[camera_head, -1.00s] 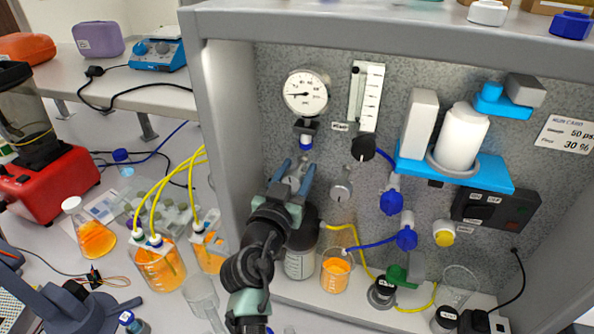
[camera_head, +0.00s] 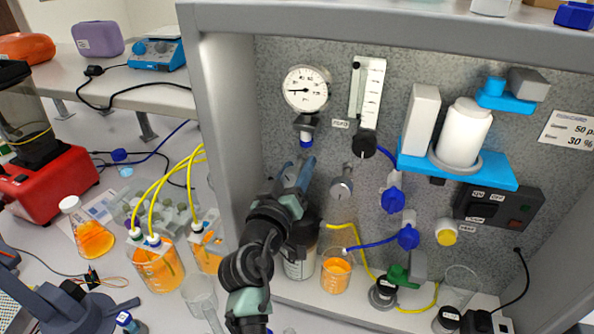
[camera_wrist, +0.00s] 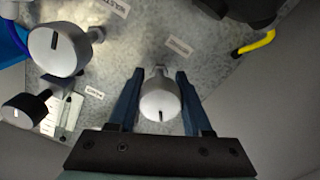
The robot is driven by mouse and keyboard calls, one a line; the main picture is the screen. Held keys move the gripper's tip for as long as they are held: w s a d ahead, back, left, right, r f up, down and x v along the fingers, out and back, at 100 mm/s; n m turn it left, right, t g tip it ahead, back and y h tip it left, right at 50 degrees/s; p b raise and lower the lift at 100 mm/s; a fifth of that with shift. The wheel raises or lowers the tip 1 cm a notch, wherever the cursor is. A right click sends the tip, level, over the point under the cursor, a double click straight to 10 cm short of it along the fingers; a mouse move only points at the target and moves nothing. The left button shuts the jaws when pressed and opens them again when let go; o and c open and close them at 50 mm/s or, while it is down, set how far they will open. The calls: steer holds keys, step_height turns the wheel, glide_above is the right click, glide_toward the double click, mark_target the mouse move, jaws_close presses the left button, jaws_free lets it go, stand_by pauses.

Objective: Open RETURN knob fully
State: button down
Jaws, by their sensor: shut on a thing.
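A round grey knob (camera_wrist: 160,98) sticks out from the speckled panel (camera_wrist: 120,65) in the wrist view. A short dark mark on its face lies in line with my fingers. My gripper (camera_wrist: 160,100) is shut on this knob, one blue finger on each side. The label beside it (camera_wrist: 178,46) is too blurred for me to read for sure as RETURN. In the head view my gripper (camera_head: 298,172) is at the panel below the round gauge (camera_head: 306,90), and its fingers and wrist largely hide the knob.
A second grey knob (camera_head: 342,187) sits just right of my gripper, with a black flowmeter knob (camera_head: 363,146) above it. A dark-topped bottle (camera_head: 300,262) and an orange beaker (camera_head: 336,272) stand below. The cabinet's left wall (camera_head: 222,130) is close to my arm.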

steer(key=n, duration=0.3)
steer(key=shift+n, duration=0.4)
steer(key=n+p, duration=0.1)
steer(key=n, duration=0.2)
steer(key=shift+n, duration=0.3)
steer(key=n+p, duration=0.1)
steer(key=n, duration=0.2)
steer(key=shift+n, duration=0.4)
steer(key=n+p, duration=0.1)
steer(key=n, duration=0.2)
steer(key=shift+n+p, duration=0.3)
steer(key=shift+p, duration=0.05)
steer(key=n+p, duration=0.1)
steer(key=n, duration=0.2)
steer(key=shift+p, duration=0.35)
steer(key=n+p, duration=0.2)
steer(key=n, duration=0.2)
steer(key=n+p, duration=0.1)
steer(key=n, duration=0.2)
steer(key=shift+n+p, duration=0.3)
steer(key=shift+p, duration=0.05)
steer(key=shift+n+p, duration=0.8)
steer(key=shift+n, duration=0.9)
steer(key=shift+f, duration=0.1)
